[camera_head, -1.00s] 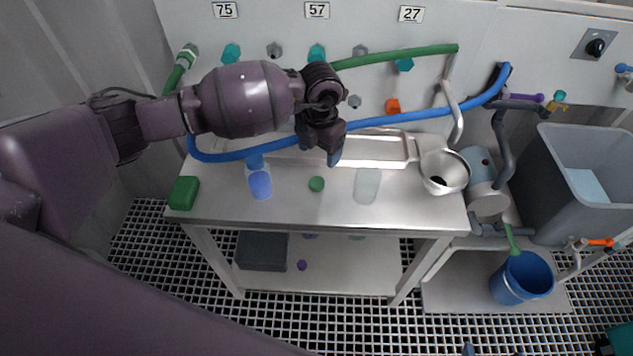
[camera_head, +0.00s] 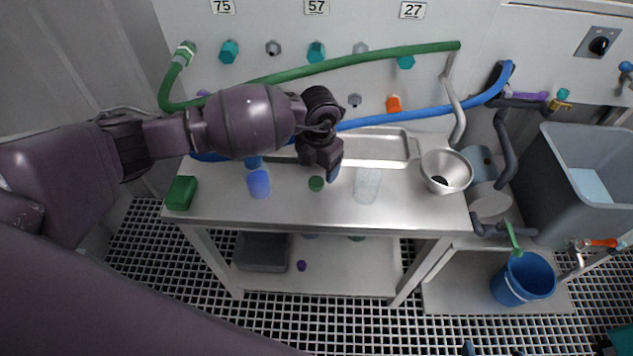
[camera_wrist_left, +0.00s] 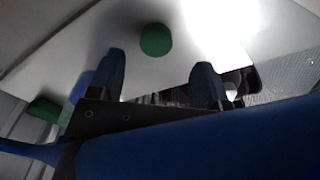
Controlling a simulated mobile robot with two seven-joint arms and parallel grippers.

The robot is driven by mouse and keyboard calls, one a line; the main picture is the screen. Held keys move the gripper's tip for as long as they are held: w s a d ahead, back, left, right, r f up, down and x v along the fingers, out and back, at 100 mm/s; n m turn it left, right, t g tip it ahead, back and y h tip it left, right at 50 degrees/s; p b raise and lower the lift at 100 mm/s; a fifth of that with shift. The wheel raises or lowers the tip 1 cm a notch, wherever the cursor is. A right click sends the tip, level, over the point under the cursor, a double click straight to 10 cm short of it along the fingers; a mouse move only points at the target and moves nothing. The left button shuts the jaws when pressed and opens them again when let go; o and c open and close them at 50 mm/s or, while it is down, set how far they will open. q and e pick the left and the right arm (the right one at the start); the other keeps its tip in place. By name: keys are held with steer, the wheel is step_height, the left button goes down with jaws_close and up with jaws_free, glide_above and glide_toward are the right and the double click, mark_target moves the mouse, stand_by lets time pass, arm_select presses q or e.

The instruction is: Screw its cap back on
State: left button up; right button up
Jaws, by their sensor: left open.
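A round green cap (camera_head: 316,184) lies on the steel bench (camera_head: 300,208). It also shows in the left wrist view (camera_wrist_left: 155,40), just beyond my fingertips and between their lines. A clear, pale vessel (camera_head: 367,187) is to its right and a blue vessel (camera_head: 258,184) with a blue top is to its left. I cannot tell which vessel the cap belongs to. My left gripper (camera_head: 333,174) is above the bench, close to the cap. In the left wrist view its fingers (camera_wrist_left: 159,72) are apart and empty. Small dark tips at the head view's bottom edge may be my right gripper.
A green block (camera_head: 181,193) is at the bench's left end. A shallow steel tray (camera_head: 385,148) lies behind, and a steel funnel-like bowl (camera_head: 445,170) is at the right end. Green and blue hoses run along the back wall. The front of the bench is mostly clear.

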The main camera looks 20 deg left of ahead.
mark_target(317, 180)
arm_select(q)
steer(key=shift+f, duration=0.25)
steer(key=f+b, duration=0.1)
steer(key=f, duration=0.3)
steer(key=shift+a+f, duration=0.2)
steer(key=shift+f, duration=0.2)
steer(key=shift+r, duration=0.1)
arm_select(e)
steer(key=shift+s+f, duration=0.35)
steer(key=shift+f, duration=0.4)
arm_select(q)
steer(key=shift+c, duration=0.2)
arm_select(e)
steer(key=shift+w+r, duration=0.1)
steer(key=shift+w, duration=0.05)
arm_select(q)
steer(key=c, duration=1)
